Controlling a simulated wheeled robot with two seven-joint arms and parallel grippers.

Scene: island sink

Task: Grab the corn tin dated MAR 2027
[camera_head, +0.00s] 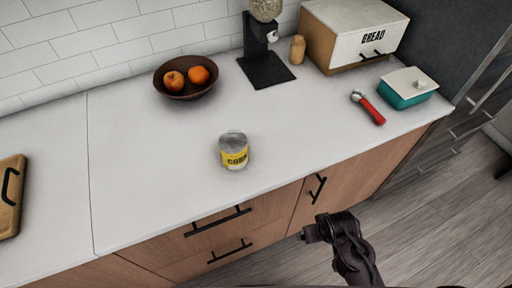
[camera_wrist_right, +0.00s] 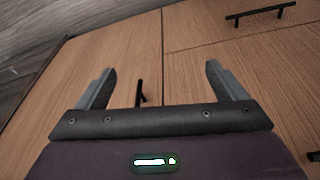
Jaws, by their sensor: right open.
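A corn tin (camera_head: 234,151) with a yellow label reading CORN and a grey metal top stands upright on the white counter, near its front edge. No date can be read on it from here. My right gripper (camera_head: 306,235) is in front of the cabinet fronts, below counter height and to the right of the tin. In the right wrist view its two fingers (camera_wrist_right: 158,88) are spread apart with nothing between them, facing the wooden cabinet doors. My left gripper is not in either view.
A wooden board (camera_head: 10,195) is left. Counter around the tin is clear. Drawer handles (camera_head: 217,221) stick out below.

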